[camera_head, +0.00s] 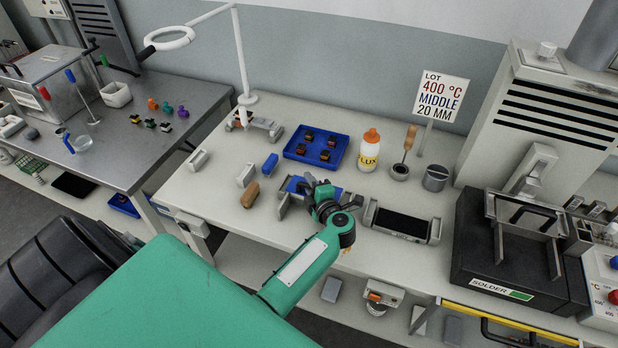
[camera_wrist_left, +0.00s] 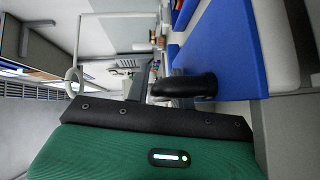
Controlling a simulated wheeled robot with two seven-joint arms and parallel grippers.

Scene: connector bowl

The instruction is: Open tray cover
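My left gripper (camera_head: 317,190) is over a blue tray (camera_head: 296,184) set in a grey holder (camera_head: 283,206) at the middle front of the bench. The gripper and its wrist hide part of this tray, and I cannot tell whether they touch it. No separate cover is clearly seen on it. In the left wrist view, a black finger (camera_wrist_left: 185,86) is beside a flat blue surface (camera_wrist_left: 228,50). The finger gap is not clear, and nothing is clearly held. My right gripper is not in view.
A grey holder with a black panel (camera_head: 402,223) is just right of the gripper. Behind stand a blue tray (camera_head: 342,157) with several small parts and a flux bottle (camera_head: 368,150). Small blocks (camera_head: 250,194) lie left. The solder machine (camera_head: 511,262) fills the right.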

